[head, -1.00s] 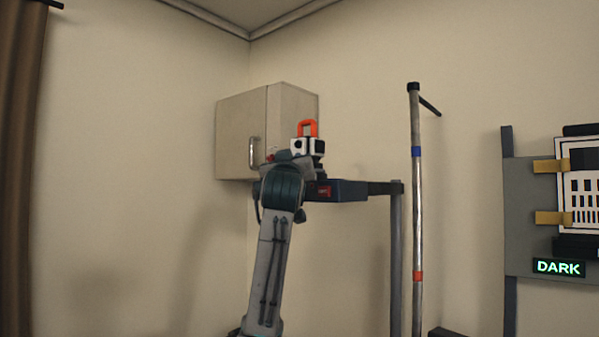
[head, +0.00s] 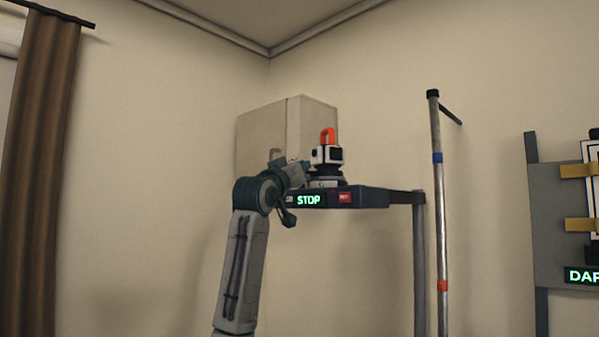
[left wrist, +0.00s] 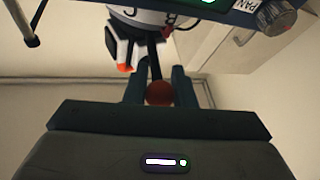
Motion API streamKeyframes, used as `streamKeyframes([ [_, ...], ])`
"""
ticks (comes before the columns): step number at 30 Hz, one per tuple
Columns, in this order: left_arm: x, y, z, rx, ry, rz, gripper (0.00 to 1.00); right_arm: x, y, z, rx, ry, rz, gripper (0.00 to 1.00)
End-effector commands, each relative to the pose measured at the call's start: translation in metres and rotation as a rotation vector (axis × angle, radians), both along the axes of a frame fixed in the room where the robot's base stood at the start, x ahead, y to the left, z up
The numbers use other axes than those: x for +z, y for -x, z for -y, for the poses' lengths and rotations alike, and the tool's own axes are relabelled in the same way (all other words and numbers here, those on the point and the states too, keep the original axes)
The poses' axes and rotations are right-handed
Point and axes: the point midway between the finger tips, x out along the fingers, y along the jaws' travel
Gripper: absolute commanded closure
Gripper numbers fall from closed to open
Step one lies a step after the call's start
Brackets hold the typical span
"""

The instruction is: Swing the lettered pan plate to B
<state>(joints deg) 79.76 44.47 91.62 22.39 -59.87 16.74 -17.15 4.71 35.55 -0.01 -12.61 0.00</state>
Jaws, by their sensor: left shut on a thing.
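The lettered pan plate (head: 325,181) is a round disc under a white-and-black device with an orange handle (head: 328,138), on a dark shelf unit. In the left wrist view the plate's white lettered rim (left wrist: 150,17) shows at the top, with a B near its right part. My left gripper (left wrist: 160,90) is shut on a red ball knob (left wrist: 159,93) at the end of a dark lever leading up to the plate. In the head view my left gripper (head: 304,170) is at the plate's left side, its fingertips hard to make out. My right gripper is out of view.
The shelf unit (head: 374,197) shows a green STOP display (head: 308,200). In the left wrist view a PAN label (left wrist: 245,5) and a round grey knob (left wrist: 278,17) are on it. A cabinet (head: 262,132) is behind. A striped pole (head: 439,220) stands to the right.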

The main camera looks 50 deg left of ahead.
Motion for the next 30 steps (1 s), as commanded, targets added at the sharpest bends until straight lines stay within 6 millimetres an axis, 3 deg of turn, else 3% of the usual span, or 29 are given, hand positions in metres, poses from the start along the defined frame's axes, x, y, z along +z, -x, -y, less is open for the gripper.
streamKeyframes([
  [15,0.001,0.0005,-0.0015,-0.008,-0.001,0.002,1.0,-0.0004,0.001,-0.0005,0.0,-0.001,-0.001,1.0],
  [16,0.001,0.0005,-0.0015,-0.008,-0.001,0.002,0.73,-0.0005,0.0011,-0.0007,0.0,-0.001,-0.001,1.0],
  [19,0.0008,0.0004,-0.0014,-0.009,-0.001,0.002,0.55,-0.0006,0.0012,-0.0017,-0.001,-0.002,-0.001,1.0],
  [30,-0.0039,0.0058,0.0003,-0.008,-0.002,0.001,0.55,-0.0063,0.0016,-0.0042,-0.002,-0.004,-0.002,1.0],
])
